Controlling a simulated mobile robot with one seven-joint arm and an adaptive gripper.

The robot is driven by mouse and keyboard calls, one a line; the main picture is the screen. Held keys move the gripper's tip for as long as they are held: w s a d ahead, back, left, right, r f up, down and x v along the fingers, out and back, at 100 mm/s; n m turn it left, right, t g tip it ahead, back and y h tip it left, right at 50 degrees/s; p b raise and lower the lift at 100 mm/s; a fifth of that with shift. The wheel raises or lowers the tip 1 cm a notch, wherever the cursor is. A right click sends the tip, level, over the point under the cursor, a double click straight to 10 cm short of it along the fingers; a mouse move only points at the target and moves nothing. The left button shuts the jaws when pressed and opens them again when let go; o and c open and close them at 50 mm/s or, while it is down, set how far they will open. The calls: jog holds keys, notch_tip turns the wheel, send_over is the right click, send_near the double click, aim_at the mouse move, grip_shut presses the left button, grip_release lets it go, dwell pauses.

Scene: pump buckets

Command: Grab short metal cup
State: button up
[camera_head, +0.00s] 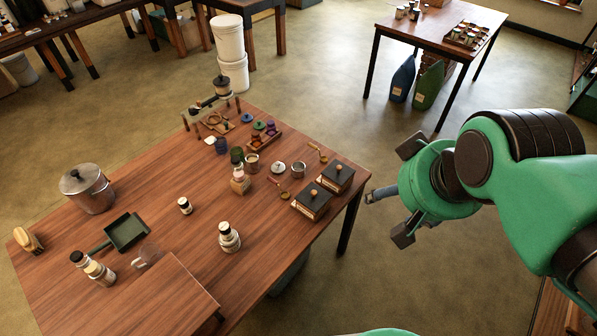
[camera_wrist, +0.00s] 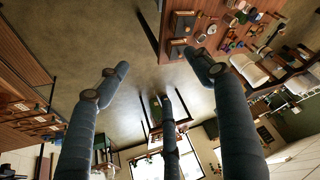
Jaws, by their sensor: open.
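A short metal cup (camera_head: 298,170) stands upright on the wooden table (camera_head: 190,240), near the table's right part in the head view. A metal piece with a dark knob (camera_head: 278,168) lies just left of it, and two dark boxes with knobs (camera_head: 325,190) stand to its right. My gripper (camera_head: 390,195) is open and empty, out past the table's right edge and apart from the cup. In the wrist view, its three fingers (camera_wrist: 160,76) are spread with nothing between them. The table shows at the upper right there, but I cannot pick out the cup surely.
Wooden spoons (camera_head: 318,152) and small jars (camera_head: 240,178) crowd around the cup. A large lidded pot (camera_head: 87,188) and a dark green pan (camera_head: 126,231) are at the left. A second table (camera_head: 440,28) stands behind. The floor (camera_head: 300,90) between the tables is clear.

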jog(key=shift+w, duration=0.1)
jog(key=w+a+f+m+g, duration=0.1)
jog(key=w+a+f, duration=0.1)
jog(key=w, duration=0.8)
jog(key=w+a+f+m+g, duration=0.1)
jog(key=w+a, duration=0.1)
jog(key=w, duration=0.9)
jog(key=w+a+f+m+g, duration=0.1)
jog(key=w+a+f, duration=0.1)
jog(key=w, duration=0.8)
jog(key=w+a+f+g, duration=0.1)
jog(key=w+a+f, duration=0.1)
jog(key=w+f, duration=0.4)
jog(key=w+a+f+m, duration=0.1)
jog(key=w+a+f, duration=0.2)
jog(key=w+f, duration=0.4)
jog(key=w+a+f+m+g, duration=0.1)
jog(key=w+a+f, duration=0.2)
jog(key=f, duration=1.4)
jog(key=w+p, duration=0.1)
jog(key=w, duration=0.3)
jog(key=shift+a+f+g, duration=0.15)
jog(key=shift+a+g, duration=0.05)
jog(key=shift+g, duration=0.1)
jog(key=shift+f+b, duration=0.55)
jog(key=shift+f, duration=3.75)
